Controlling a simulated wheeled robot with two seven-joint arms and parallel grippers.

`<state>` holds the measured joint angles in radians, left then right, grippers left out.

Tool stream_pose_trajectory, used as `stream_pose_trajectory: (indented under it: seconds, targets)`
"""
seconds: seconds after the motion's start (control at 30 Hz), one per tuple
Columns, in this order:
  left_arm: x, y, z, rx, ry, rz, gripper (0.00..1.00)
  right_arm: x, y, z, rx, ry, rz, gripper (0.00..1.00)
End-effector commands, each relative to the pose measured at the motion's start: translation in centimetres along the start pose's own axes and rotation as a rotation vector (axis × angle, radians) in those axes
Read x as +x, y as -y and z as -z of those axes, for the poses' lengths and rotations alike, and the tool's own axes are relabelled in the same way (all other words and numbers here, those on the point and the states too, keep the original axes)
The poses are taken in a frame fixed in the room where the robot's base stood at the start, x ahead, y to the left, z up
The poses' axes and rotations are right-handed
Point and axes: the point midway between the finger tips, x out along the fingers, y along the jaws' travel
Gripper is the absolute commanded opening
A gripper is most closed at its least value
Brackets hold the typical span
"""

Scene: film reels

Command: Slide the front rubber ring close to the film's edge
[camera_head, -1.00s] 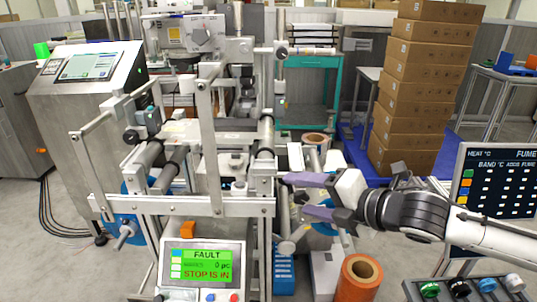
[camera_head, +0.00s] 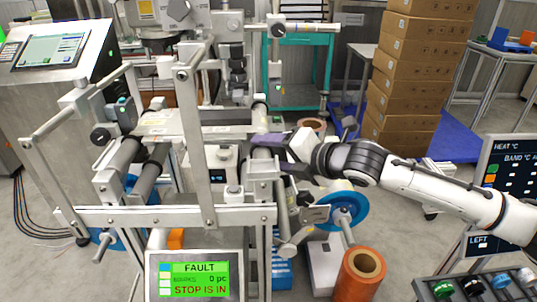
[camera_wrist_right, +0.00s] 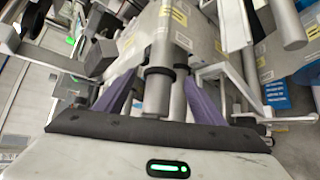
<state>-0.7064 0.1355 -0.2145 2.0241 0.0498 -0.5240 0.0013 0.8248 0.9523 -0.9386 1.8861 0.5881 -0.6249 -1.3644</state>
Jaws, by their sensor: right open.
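My right gripper (camera_head: 268,153) is open at the right side of the machine, with its purple fingers around the end of a roller. In the right wrist view, the grey roller end (camera_wrist_right: 156,97) lies between the two fingers (camera_wrist_right: 161,77), with visible gaps on both sides. A black rubber ring (camera_wrist_right: 159,71) sits around this roller near the fingertips, and I take it for the front ring. The grey film (camera_wrist_right: 150,38) with yellow labels lies beyond it. A second dark band (camera_wrist_right: 183,41) shows farther along. My left gripper is not in view.
The machine's metal post (camera_head: 194,140) and crossbar (camera_head: 165,216) stand left of my gripper. A blue reel (camera_head: 346,211) and an orange roll (camera_head: 361,273) are below my right arm. The control screen (camera_head: 198,278) reads FAULT. Stacked boxes (camera_head: 409,90) stand behind.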

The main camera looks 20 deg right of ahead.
Motion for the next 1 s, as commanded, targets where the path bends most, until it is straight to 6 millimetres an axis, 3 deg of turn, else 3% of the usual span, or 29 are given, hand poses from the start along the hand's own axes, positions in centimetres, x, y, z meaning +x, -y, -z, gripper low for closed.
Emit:
stream_pose_trajectory:
  seconds: [0.2, 0.47, 0.8, 0.9, 1.0]
  targets:
    - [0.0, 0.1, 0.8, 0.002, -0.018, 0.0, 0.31, 1.7, 0.0, 0.0, 0.0, 0.001, 0.0, 0.63]
    - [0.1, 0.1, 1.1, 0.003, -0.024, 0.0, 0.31, 1.8, 0.0, 0.0, 0.0, 0.0, 0.0, 0.63]
    - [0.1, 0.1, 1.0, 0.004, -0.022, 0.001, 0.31, 1.7, 0.0, 0.0, 0.0, 0.0, 0.0, 0.07]
    - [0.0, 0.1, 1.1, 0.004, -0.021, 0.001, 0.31, 1.7, 0.1, -0.2, 0.001, 0.002, 0.002, 0.04]
    - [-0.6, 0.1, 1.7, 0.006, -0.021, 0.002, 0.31, 1.2, 0.7, -1.6, 0.01, 0.02, 0.013, 0.04]
